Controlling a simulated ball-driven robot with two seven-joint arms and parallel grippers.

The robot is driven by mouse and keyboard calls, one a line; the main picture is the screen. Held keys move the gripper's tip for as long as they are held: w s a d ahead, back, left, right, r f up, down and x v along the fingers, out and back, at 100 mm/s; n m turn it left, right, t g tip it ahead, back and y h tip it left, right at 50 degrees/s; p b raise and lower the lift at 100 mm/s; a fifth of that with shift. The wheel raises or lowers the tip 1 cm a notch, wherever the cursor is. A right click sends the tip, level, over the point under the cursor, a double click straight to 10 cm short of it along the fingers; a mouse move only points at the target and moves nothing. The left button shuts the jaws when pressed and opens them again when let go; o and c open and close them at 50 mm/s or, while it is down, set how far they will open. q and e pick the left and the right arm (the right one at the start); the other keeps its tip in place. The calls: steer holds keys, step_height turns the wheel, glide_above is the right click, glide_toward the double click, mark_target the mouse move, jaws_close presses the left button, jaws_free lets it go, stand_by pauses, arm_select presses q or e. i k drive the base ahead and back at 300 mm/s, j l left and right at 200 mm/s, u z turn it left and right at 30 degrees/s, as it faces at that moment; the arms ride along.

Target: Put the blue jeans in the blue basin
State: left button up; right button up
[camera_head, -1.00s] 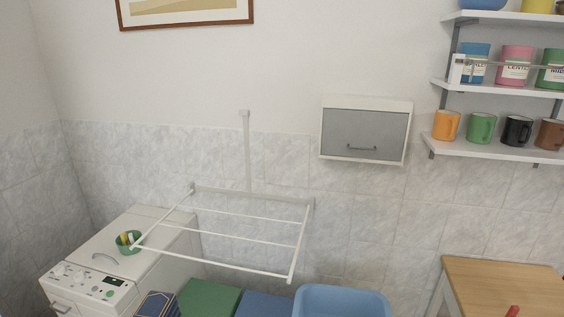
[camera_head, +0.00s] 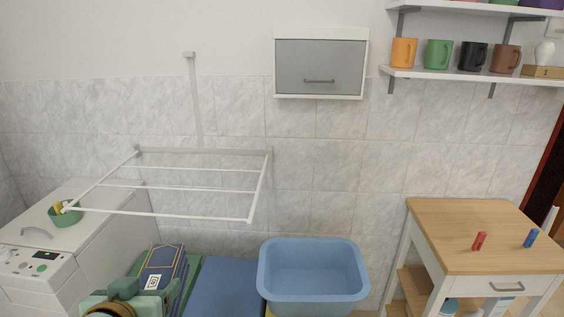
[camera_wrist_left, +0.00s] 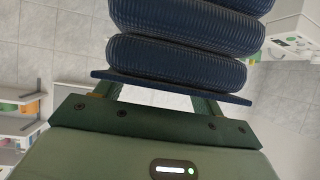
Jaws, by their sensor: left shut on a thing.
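The blue jeans (camera_head: 167,262), a folded dark-blue bundle with orange stitching and a pale tag, are at the lower left of the head view. My green left gripper (camera_head: 130,290) is shut on them. In the left wrist view the jeans (camera_wrist_left: 185,45) are a thick, ribbed dark-blue stack at the fingers (camera_wrist_left: 155,96). The light-blue basin (camera_head: 313,291) stands open to the right of the jeans, apart from them. I see nothing in it. My right gripper is not in view.
A blue flat surface (camera_head: 225,290) lies between jeans and basin, with a green one partly hidden behind the jeans. A white drying rack (camera_head: 190,189) juts from the wall above. A washing machine (camera_head: 75,230) is at left, a wooden table (camera_head: 480,235) at right.

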mark_target(317, 291)
steer(key=l+z, duration=0.2)
steer(key=z, duration=0.25)
steer(key=i+l+z, duration=0.15)
steer(key=z, duration=0.35)
steer(key=i+l+z, duration=0.15)
steer(key=z, duration=0.3)
steer(key=i+l+z, duration=0.15)
steer(key=i, duration=0.3)
steer(key=i+l+z, duration=0.2)
steer(key=i+l, duration=0.15)
steer(key=i, duration=0.15)
steer(key=i+l+z, duration=0.15)
steer(key=i, duration=0.35)
